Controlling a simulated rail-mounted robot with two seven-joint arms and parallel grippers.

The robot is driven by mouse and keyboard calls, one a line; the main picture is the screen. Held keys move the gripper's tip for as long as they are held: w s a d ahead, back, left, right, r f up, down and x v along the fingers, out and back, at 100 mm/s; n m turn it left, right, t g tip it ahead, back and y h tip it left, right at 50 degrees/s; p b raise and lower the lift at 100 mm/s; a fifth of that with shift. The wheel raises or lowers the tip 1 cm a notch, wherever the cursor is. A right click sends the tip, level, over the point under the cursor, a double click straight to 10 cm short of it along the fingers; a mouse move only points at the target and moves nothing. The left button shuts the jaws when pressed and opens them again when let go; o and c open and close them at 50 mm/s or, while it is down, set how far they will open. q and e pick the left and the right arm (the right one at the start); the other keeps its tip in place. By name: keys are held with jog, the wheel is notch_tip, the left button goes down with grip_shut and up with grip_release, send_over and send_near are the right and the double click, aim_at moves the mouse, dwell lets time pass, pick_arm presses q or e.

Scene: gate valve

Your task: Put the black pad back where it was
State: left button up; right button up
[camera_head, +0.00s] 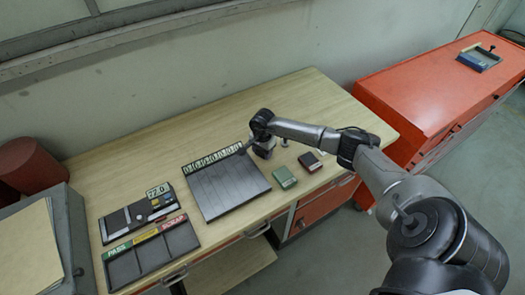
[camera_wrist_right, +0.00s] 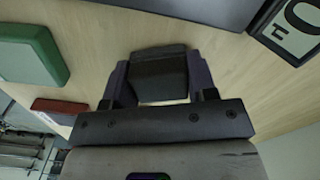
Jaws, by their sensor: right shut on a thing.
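My right gripper (camera_head: 262,148) is at the back right corner of the dark slotted board (camera_head: 225,188), over the wooden bench. In the right wrist view its two fingers (camera_wrist_right: 158,78) are shut on the black pad (camera_wrist_right: 160,62), one on each side. The pad is a dark block with pale wood behind it. I cannot tell whether it touches the bench. In the head view the arm and gripper mostly hide the pad. My left gripper is not in view.
A green block (camera_head: 284,177) and a dark red block (camera_head: 310,162) lie on the bench, right of the board. Number cards (camera_head: 212,160) line the board's back edge. A three-compartment tray (camera_head: 150,257) and a gauge-like device (camera_head: 138,216) lie left. The back right bench (camera_head: 315,95) is clear.

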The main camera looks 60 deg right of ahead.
jog(key=shift+f, duration=0.1)
jog(key=shift+f, duration=0.1)
jog(key=o, duration=1)
